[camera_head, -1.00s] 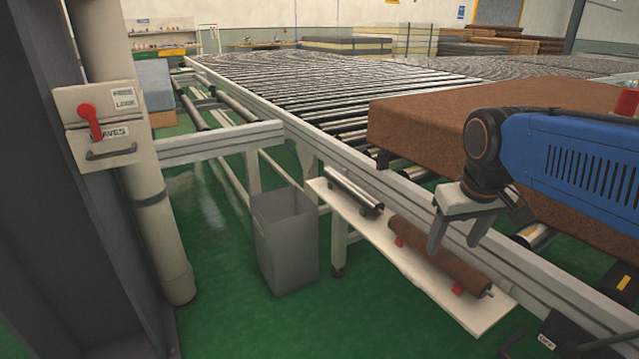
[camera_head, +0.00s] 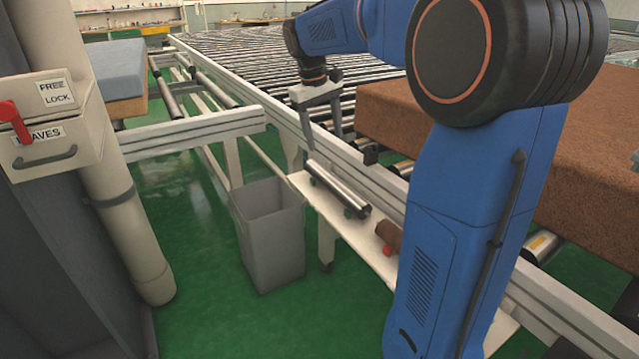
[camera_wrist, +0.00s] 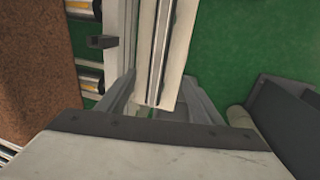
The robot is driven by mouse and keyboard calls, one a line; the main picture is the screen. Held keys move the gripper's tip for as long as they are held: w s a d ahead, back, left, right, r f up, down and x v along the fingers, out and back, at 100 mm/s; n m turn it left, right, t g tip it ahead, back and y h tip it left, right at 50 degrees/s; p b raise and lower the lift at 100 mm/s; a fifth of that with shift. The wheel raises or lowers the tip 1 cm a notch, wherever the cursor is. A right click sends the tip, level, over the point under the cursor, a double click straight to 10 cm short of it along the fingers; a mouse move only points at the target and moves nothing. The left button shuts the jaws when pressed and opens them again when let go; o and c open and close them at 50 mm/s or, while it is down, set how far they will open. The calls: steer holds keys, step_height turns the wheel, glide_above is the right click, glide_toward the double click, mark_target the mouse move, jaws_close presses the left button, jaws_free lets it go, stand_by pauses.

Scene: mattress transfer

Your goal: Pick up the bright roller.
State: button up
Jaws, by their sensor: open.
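The bright roller (camera_head: 338,188) is a shiny metal cylinder lying on the narrow white shelf (camera_head: 372,258) beside the conveyor frame. In the wrist view the roller (camera_wrist: 160,50) runs lengthwise ahead of the jaws, on the pale shelf. My gripper (camera_head: 324,144) is open and empty, pointing down, above the far part of the roller. Its two fingers also show in the wrist view (camera_wrist: 160,88), spread to either side of the roller's line. I see no contact. A brown roller (camera_head: 387,235) lies nearer on the same shelf, mostly hidden behind my arm.
A grey bin (camera_head: 270,245) stands on the green floor left of the shelf. The conveyor's side rail (camera_head: 352,160) runs close along the shelf's right. A brown mattress (camera_head: 590,190) lies on the conveyor at right. A lever box (camera_head: 50,120) is on the pillar at left.

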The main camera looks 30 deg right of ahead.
glide_toward(334, 179)
step_height(334, 179, down, 5)
steer(key=shift+s+d+f, duration=0.1)
steer(key=shift+s, duration=0.05)
steer(key=shift+d+f, duration=0.25)
steer(key=shift+f, duration=0.65)
steer(key=shift+d+f, duration=0.3)
steer(key=shift+f, duration=0.65)
steer(key=shift+d+f, duration=0.25)
steer(key=shift+f, duration=0.65)
jaws_close()
steer(key=shift+r, duration=0.15)
